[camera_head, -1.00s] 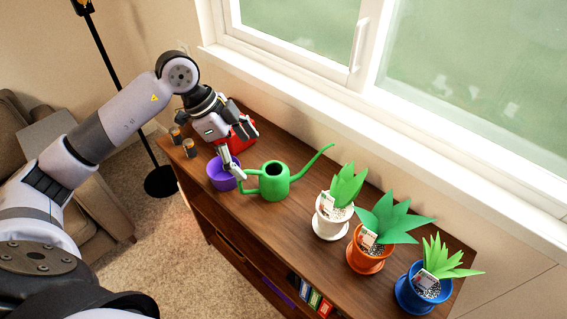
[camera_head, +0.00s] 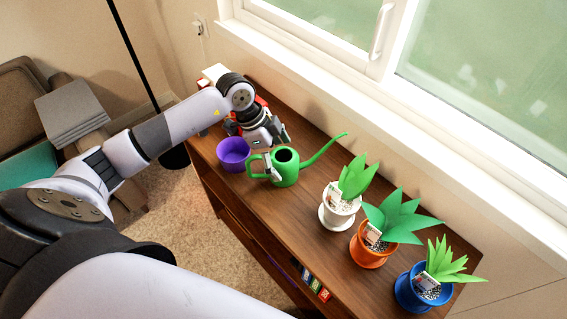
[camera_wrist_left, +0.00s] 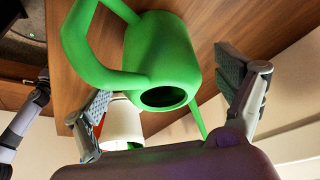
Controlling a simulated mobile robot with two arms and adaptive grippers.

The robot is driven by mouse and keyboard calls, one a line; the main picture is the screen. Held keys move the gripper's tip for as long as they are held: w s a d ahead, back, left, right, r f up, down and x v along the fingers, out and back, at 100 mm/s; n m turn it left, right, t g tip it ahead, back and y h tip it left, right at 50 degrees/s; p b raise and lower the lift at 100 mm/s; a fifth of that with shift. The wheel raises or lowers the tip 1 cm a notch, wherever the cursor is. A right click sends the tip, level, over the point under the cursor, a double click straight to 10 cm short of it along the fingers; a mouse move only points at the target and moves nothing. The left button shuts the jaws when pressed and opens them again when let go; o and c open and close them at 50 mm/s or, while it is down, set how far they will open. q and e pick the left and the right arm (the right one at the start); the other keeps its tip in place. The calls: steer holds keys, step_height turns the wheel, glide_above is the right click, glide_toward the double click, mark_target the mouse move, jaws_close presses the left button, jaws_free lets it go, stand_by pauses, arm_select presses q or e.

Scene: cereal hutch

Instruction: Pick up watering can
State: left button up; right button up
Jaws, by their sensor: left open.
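The green watering can (camera_head: 288,175) stands upright on the wooden cabinet top, its handle on the left and its long spout pointing up and right. My left gripper (camera_head: 277,153) is open at the can, with one finger near the handle side and the other towards the window. In the left wrist view, the can (camera_wrist_left: 160,55) shows between the two spread fingers of my gripper (camera_wrist_left: 168,98), with its round opening and handle visible. I cannot tell whether either finger touches it.
A purple pot (camera_head: 233,158) stands close left of the can. To the right are a white potted plant (camera_head: 338,211), an orange one (camera_head: 368,250) and a blue one (camera_head: 420,294). The window sill (camera_head: 400,140) runs behind. A red object (camera_head: 232,128) is partly hidden behind my arm.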

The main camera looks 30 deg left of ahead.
arm_select(q)
steer(key=shift+d+f, duration=0.25)
steer(key=p+x, duration=0.1)
steer(key=x, duration=0.2)
steer(key=shift+w+d+f, duration=0.15)
steer(key=shift+d+f, duration=0.05)
steer(key=shift+d, duration=0.1)
steer(key=shift+d+f, duration=0.15)
steer(key=shift+f, duration=0.3)
steer(key=c, duration=1.6)
arm_select(e)
steer(key=shift+s+d+r, duration=0.1)
steer(key=shift+s+r, duration=0.2)
steer(key=shift+r, duration=0.3)
